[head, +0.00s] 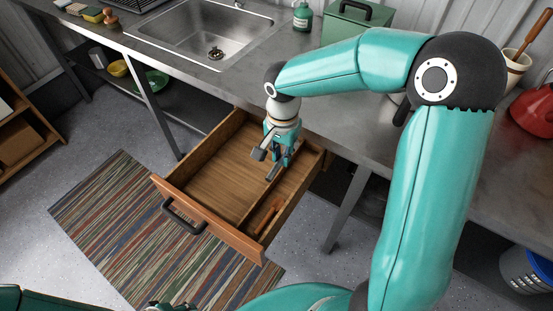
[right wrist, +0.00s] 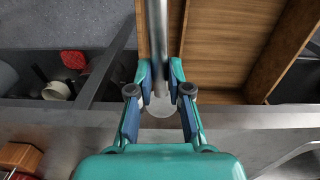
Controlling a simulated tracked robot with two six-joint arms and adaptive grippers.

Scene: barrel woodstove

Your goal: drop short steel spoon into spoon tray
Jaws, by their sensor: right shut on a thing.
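My right gripper (head: 279,156) is over the rear right part of the open wooden drawer (head: 222,182). In the right wrist view its fingers (right wrist: 160,85) are closed on the short steel spoon (right wrist: 158,28). The grey handle runs up the picture from between the fingers, and a round grey end shows just below them. The spoon is above the narrow compartment, which I take as the spoon tray (head: 283,199); its exact height is unclear. A brown wooden utensil (head: 266,216) lies in that compartment. A small part of what seems my left gripper (head: 172,306) shows at the bottom edge.
A divider separates the narrow compartment from the wide, empty one at left. The steel counter (head: 330,120) overhangs the drawer's rear. A sink (head: 207,38), green box (head: 352,20) and soap bottle (head: 302,16) are farther back. A striped rug (head: 110,225) lies below.

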